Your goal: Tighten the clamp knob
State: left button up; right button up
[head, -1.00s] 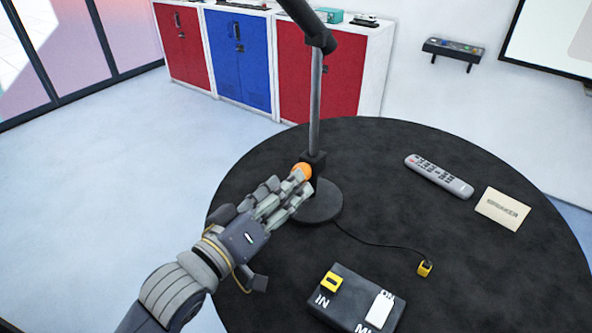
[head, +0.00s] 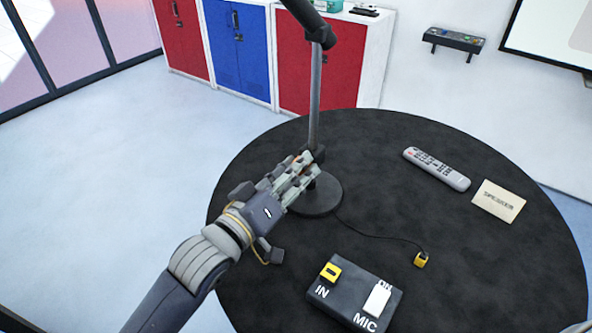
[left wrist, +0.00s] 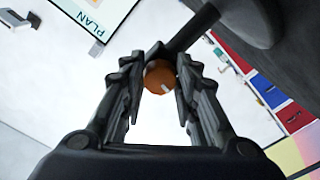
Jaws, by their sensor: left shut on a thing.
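The clamp knob is an orange round knob with a pale mark, seen in the left wrist view (left wrist: 160,77) between my fingertips. In the head view my left gripper (head: 299,173) hides it. The knob sits on the clamp of a dark stand pole (head: 315,100) that rises from a round base (head: 318,197) on the black table. My left gripper, also in the left wrist view (left wrist: 161,85), is shut on the knob at its fingertips. My right gripper is not in view.
On the round black table (head: 400,215) are a box marked IN and MIC (head: 345,300), a yellow plug (head: 421,259) on a cable from the base, a grey remote (head: 437,168) and a card (head: 497,201). Red and blue cabinets (head: 240,50) stand behind.

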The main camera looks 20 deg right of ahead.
pick_arm(q)
jog(key=shift+m, duration=0.4)
jog(key=m+p, duration=0.1)
jog(key=m, duration=0.7)
jog(key=shift+p, duration=0.4)
jog(key=m, duration=0.5)
jog(key=shift+p, duration=0.35)
jog(key=shift+w+m, duration=0.1)
jog(key=shift+m, duration=0.8)
jog(key=shift+a, duration=0.1)
jog(key=o, duration=1.1)
jog(key=shift+c, duration=0.2)
